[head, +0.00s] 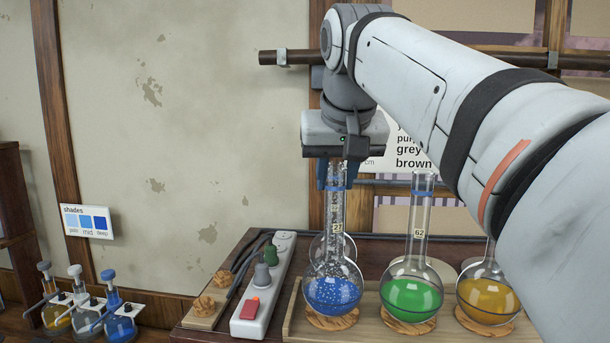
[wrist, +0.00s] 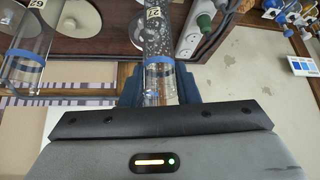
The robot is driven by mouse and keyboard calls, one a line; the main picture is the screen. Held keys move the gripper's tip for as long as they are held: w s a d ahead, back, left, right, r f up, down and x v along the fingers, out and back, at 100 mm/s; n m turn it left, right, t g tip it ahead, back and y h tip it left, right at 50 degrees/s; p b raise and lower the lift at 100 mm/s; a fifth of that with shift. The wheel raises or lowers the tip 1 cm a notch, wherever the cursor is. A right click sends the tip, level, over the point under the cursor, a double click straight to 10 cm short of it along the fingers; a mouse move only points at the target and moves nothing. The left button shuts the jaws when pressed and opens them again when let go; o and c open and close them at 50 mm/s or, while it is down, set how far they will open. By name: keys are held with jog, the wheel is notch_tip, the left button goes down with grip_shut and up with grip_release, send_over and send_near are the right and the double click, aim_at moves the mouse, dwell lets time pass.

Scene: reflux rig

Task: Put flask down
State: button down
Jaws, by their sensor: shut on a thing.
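The flask (head: 333,292) has a round bulb of speckled blue liquid, a long clear neck and a tag that seems to read 27. It is upright, and its bulb is at a cork ring (head: 331,323); I cannot tell whether it touches. My gripper (head: 337,182) is shut on the upper neck from above. In the wrist view, the flask's neck (wrist: 158,45) with its blue band runs between the fingers (wrist: 158,88). Clear glass shows behind the bulb, its shape partly hidden.
A green flask (head: 411,292), tagged 62, and an amber flask (head: 486,294) stand on cork rings to the right, the amber one close to my arm. A white power strip (head: 264,285) lies left of the tray (head: 368,330). Small stoppered bottles (head: 119,322) stand farther left.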

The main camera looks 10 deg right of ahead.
jog(key=shift+f, duration=0.2)
jog(key=c, duration=1.1)
grip_release()
jog(key=shift+r, duration=0.1)
jog(key=v, duration=1.2)
jog(key=shift+r, duration=0.1)
